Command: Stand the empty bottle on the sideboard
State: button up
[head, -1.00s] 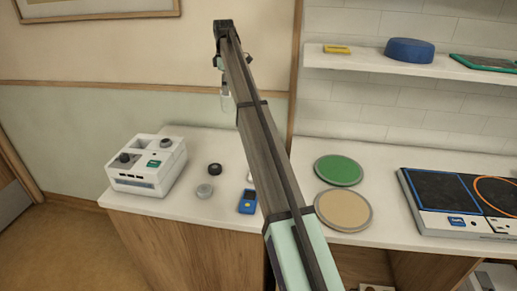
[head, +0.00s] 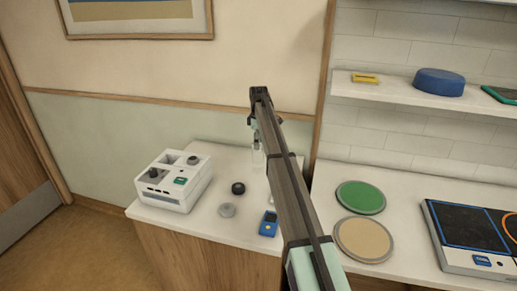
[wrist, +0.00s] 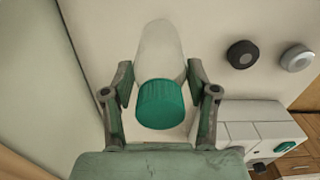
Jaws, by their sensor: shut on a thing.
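My gripper (wrist: 160,105) is shut on a clear bottle (wrist: 160,50) with a green cap (wrist: 160,103). The cap faces the wrist camera and the bottle's body points away from it, toward a pale surface. In the head view the bottle (head: 257,160) hangs below my gripper (head: 255,135), partly hidden by my arm. It appears over the back of the white-topped sideboard (head: 226,172). I cannot tell whether its base touches the top.
A white device (head: 172,182) stands on the sideboard's left. A black knob-like disc (head: 238,188), a grey one (head: 227,210) and a blue meter (head: 268,224) lie nearer the front. Green (head: 361,197) and tan (head: 363,239) discs lie right of my arm. A shelf (head: 400,99) is above.

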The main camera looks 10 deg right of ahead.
jog(key=shift+f+p, duration=0.6)
jog(key=shift+f, duration=1.5)
jog(key=shift+f, duration=0.15)
jog(key=o, duration=1.1)
notch_tip(320, 180, up, 12)
jog(key=b, duration=0.3)
